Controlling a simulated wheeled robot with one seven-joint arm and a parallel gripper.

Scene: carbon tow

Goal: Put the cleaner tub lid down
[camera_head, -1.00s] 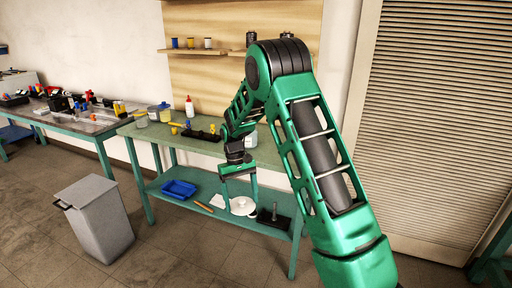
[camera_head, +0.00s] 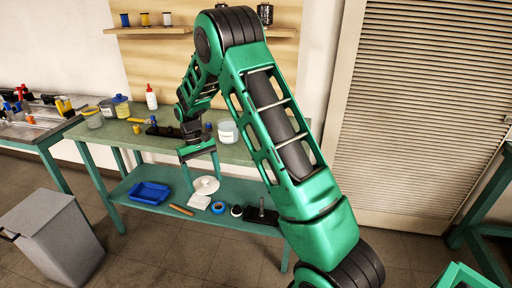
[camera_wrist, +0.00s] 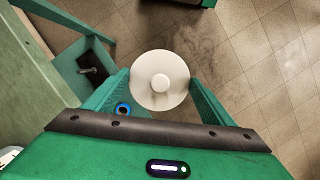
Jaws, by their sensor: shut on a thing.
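The white round lid (camera_head: 206,185) with a centre knob is held between the fingers of my gripper (camera_head: 202,176), which is shut on it. In the head view it hangs in front of the bench, seen against the lower shelf. In the wrist view the lid (camera_wrist: 160,62) is face-on between the two green fingers, with floor tiles behind it. A white tub (camera_head: 228,132) stands on the bench top (camera_head: 170,143), right of my gripper; I cannot see clearly whether it is open.
The lower shelf (camera_head: 238,190) holds a blue tray (camera_head: 149,193), a blue ring (camera_head: 218,207), a brown stick (camera_head: 181,210) and a black stand (camera_head: 262,215). A red-capped bottle (camera_head: 151,98) and jars stand on the bench's left part. A grey bin (camera_head: 52,240) is on the floor.

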